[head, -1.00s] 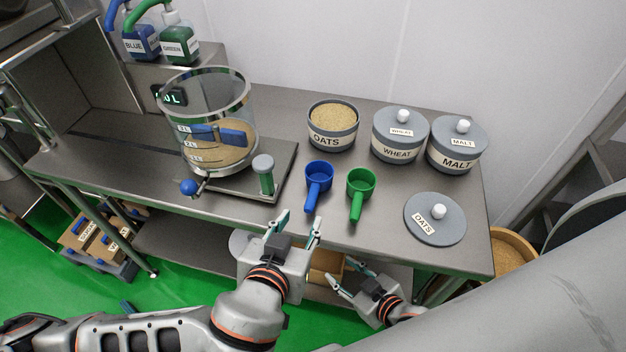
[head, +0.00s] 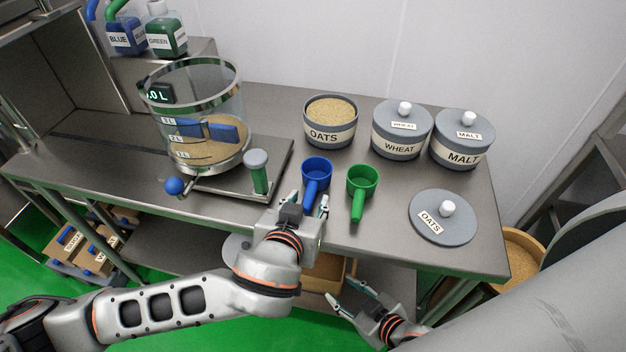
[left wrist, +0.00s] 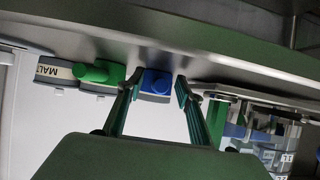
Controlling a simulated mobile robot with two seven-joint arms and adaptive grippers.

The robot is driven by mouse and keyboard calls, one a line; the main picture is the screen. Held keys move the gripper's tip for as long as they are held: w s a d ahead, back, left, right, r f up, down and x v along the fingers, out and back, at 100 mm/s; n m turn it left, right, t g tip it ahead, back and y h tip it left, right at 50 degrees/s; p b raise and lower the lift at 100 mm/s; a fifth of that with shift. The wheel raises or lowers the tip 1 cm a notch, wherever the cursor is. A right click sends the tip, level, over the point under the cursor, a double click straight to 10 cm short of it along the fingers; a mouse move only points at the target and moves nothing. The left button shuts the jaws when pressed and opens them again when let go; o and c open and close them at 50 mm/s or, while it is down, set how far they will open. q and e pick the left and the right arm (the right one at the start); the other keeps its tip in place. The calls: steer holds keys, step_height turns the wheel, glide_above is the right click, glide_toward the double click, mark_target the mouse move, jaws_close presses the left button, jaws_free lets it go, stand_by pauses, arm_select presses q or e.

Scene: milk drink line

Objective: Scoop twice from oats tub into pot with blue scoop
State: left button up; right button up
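The blue scoop (head: 317,172) stands on the table, its handle toward me. My left gripper (head: 307,200) is open at the front edge, its fingertips on either side of the blue handle, not closed on it. In the left wrist view the blue scoop (left wrist: 157,82) shows between the spread fingers (left wrist: 158,92). The open oats tub (head: 330,132), full of pale oats, stands behind the scoop. The clear pot (head: 228,104) with a metal rim stands left, with tan contents and blue paddles inside. My right gripper (head: 349,290) is open and empty, low in front of the table.
A green scoop (head: 362,181) stands close right of the blue one. The oats lid (head: 450,228) lies at the right front. Lidded wheat (head: 398,147) and malt (head: 460,153) tubs stand behind. A green-handled post (head: 257,172) rises between pot and scoop. Blue and green bottles stand far left.

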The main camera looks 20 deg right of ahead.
arm_select(q)
jaws_close()
steer(key=shift+r+p, duration=1.4)
steer(key=shift+p, duration=0.2)
steer(key=shift+r+p, duration=1.65)
steer(key=shift+p, duration=0.4)
steer(key=shift+a+f, duration=0.1)
